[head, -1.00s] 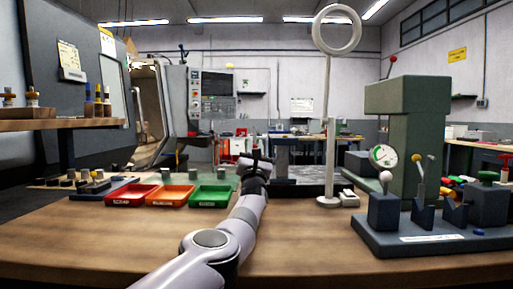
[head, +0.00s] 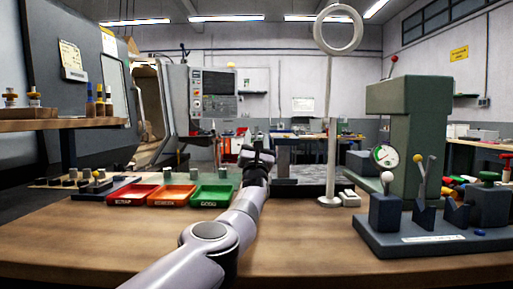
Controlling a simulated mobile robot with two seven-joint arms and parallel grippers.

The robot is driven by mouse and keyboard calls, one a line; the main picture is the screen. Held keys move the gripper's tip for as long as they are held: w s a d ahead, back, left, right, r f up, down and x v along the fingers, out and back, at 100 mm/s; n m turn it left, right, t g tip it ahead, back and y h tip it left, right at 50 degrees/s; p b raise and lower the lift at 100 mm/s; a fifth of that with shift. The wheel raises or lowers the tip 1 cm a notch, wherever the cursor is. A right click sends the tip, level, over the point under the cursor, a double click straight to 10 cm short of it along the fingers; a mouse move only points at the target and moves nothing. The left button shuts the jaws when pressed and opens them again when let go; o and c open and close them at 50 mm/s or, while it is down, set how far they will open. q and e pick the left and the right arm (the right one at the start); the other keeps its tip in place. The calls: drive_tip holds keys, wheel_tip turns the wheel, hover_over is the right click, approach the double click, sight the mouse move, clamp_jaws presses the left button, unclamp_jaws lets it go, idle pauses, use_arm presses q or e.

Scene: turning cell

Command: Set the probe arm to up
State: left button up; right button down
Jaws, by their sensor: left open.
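A dark blue bench fixture (head: 430,240) stands at the right of the wooden bench. It carries a round dial gauge (head: 385,155), a short upright lever with a white ball (head: 388,177) and a thin, nearly upright lever with a yellow knob (head: 420,160). I cannot tell which part is the probe arm. My left gripper (head: 258,153) is open and empty, over the far middle of the bench. It is well left of the fixture and apart from it. My right gripper is out of view.
Red (head: 137,195), orange (head: 171,196) and green (head: 212,196) trays lie left of my arm. A white ring on a tall stand (head: 329,130) rises between my gripper and the fixture. A large green block (head: 415,130) stands behind the fixture. The front bench is clear.

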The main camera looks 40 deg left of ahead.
use_arm(q)
wheel_tip(320, 180, up, 8)
drive_tip(key=p, duration=0.4)
wheel_tip(320, 180, up, 10)
drive_tip(key=p, duration=0.9)
drive_tip(key=shift+f, duration=0.2)
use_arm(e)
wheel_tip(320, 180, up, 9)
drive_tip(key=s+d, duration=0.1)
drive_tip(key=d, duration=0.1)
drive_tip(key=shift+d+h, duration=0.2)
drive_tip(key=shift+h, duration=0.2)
use_arm(q)
drive_tip(key=shift+d, duration=0.1)
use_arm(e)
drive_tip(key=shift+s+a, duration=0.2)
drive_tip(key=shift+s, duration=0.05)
